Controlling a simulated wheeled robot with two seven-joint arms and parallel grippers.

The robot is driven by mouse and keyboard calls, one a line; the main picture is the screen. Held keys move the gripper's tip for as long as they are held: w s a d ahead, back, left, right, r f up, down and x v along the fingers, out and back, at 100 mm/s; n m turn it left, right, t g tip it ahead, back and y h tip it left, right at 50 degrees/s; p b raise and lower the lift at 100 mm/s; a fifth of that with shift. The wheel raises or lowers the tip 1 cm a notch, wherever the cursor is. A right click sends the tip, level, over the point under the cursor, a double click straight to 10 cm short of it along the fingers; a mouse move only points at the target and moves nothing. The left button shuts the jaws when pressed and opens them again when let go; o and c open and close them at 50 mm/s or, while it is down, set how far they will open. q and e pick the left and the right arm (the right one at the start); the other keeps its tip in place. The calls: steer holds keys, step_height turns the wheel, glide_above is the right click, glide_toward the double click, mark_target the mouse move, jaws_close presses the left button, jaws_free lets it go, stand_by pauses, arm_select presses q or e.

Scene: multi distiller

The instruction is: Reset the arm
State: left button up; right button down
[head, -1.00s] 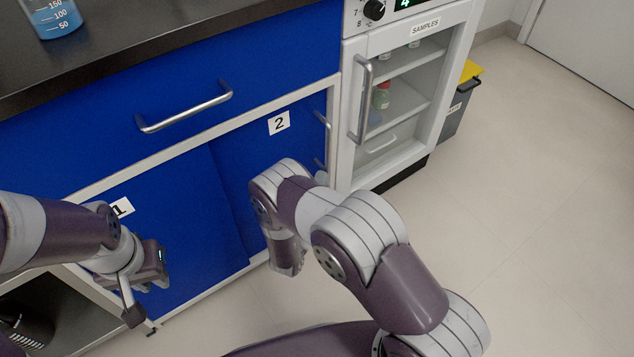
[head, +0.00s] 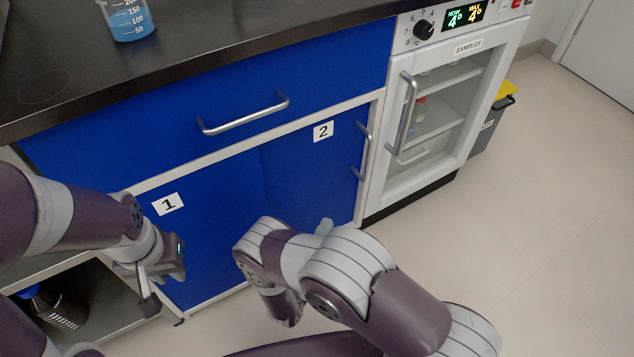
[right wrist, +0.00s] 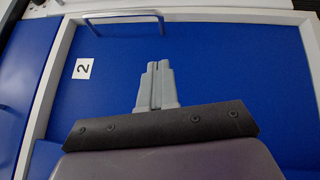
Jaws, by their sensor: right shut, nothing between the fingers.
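My right gripper (right wrist: 158,66) shows in the right wrist view with its two grey fingers pressed together and nothing between them. It points toward the blue cabinet door marked 2 (right wrist: 210,75). In the head view my right arm (head: 350,275) is bent in front of the cabinet, and its gripper is mostly hidden behind the arm. My left gripper (head: 150,290) hangs in front of the lower left of the cabinet, by the door marked 1 (head: 205,205). Its fingers are seen from the side, so their opening is unclear.
A blue drawer with a metal handle (head: 243,113) sits under the dark countertop (head: 200,58). A beaker of blue liquid (head: 133,24) stands on top. A white sample fridge (head: 405,188) is at right, with a bin (head: 487,130) behind. Open floor (head: 530,230) lies at right.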

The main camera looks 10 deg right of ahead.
steer(key=s+a+f+m+g+y, duration=0.2)
steer(key=a+f+m+g+y, duration=0.3)
steer(key=f+g+y, duration=0.45)
steer(key=s+a+r+m+g+y+p, duration=0.2)
steer(key=s+a+r+m+g, duration=0.15)
steer(key=s+r+g, duration=0.35)
steer(key=s+d+r+m+p, duration=0.1)
steer(key=s+d+r, duration=0.1)
steer(key=d+r, duration=0.35)
steer(key=s+d+r, duration=0.2)
steer(key=r, duration=0.6)
steer(key=s+d+r+m+p, duration=0.1)
steer(key=s+d+r, duration=0.1)
steer(key=d+r, duration=0.35)
step_height(320, 180, up, 44)
steer(key=w+d+m+t+p, duration=0.1)
steer(key=w+t+p, duration=0.1)
steer(key=p, duration=3.6)
steer(key=shift+d, duration=0.25)
